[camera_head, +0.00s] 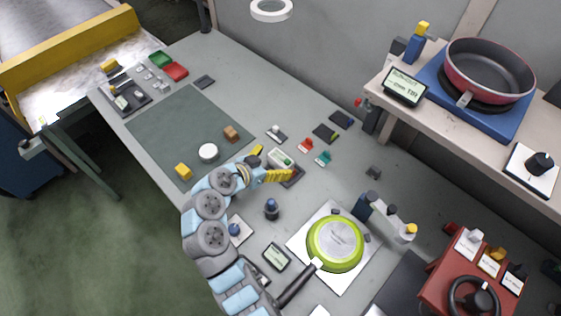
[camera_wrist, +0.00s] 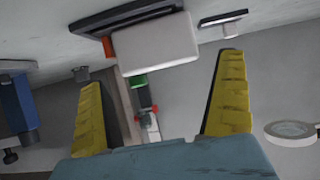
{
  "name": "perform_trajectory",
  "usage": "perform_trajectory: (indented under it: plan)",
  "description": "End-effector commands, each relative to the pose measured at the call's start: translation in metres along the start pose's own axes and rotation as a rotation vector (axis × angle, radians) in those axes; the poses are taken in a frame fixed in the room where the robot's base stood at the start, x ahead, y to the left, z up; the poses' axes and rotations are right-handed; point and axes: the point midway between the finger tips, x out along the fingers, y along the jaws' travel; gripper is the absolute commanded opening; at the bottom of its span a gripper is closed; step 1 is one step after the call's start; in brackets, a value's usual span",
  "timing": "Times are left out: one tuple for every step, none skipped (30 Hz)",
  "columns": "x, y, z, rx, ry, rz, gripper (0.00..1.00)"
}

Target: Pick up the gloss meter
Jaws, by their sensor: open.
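A small white box-shaped device with a greenish display, which I take to be the gloss meter (camera_head: 280,157), sits on a dark pad in the middle of the grey table. In the wrist view, a white block with a dark base and an orange end (camera_wrist: 152,44) appears ahead of the fingertips; it looks like the same device. My gripper (camera_head: 275,163) has its two yellow fingers spread apart close to the device. The wrist view shows my gripper (camera_wrist: 163,72) empty, with the block at or beyond the tips. I cannot tell whether a finger touches it.
A green pan (camera_head: 335,243) lies on a white board to the lower right. Red (camera_head: 305,146) and teal (camera_head: 323,158) small items lie right of the device. A green mat (camera_head: 165,125) lies left with a white disc (camera_head: 208,152).

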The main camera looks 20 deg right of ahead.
Motion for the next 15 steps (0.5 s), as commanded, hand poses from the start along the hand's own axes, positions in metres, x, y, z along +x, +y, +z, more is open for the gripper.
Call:
perform_trajectory:
  plan:
    - [0.009, 0.001, 0.0, 0.0, 0.0, 0.004, 1.0]
    - [0.013, 0.001, -0.001, -0.001, 0.0, 0.003, 1.0]
    - [0.019, 0.001, -0.001, -0.001, 0.001, 0.003, 1.0]
    - [0.023, 0.001, -0.001, -0.001, 0.001, 0.003, 1.0]
    - [0.026, 0.001, -0.001, -0.001, 0.0, 0.003, 1.0]
    - [0.03, 0.001, -0.001, -0.001, 0.0, 0.003, 1.0]
    - [0.033, 0.001, -0.001, 0.0, -0.001, 0.002, 1.0]
    - [0.034, 0.0, -0.001, 0.0, 0.0, 0.002, 1.0]
    - [0.035, 0.0, -0.001, 0.0, 0.0, 0.001, 1.0]
    - [0.035, 0.0, -0.001, 0.0, 0.0, 0.0, 1.0]
    - [0.035, 0.0, -0.001, 0.0, 0.0, -0.001, 1.0]
    - [0.035, 0.0, -0.001, 0.0, 0.0, -0.001, 1.0]
    - [0.035, 0.0, -0.001, 0.0, 0.0, -0.001, 1.0]
    - [0.035, -0.001, -0.001, 0.0, 0.0, -0.001, 1.0]
    - [0.035, -0.001, -0.001, 0.0, 0.0, -0.001, 0.94]
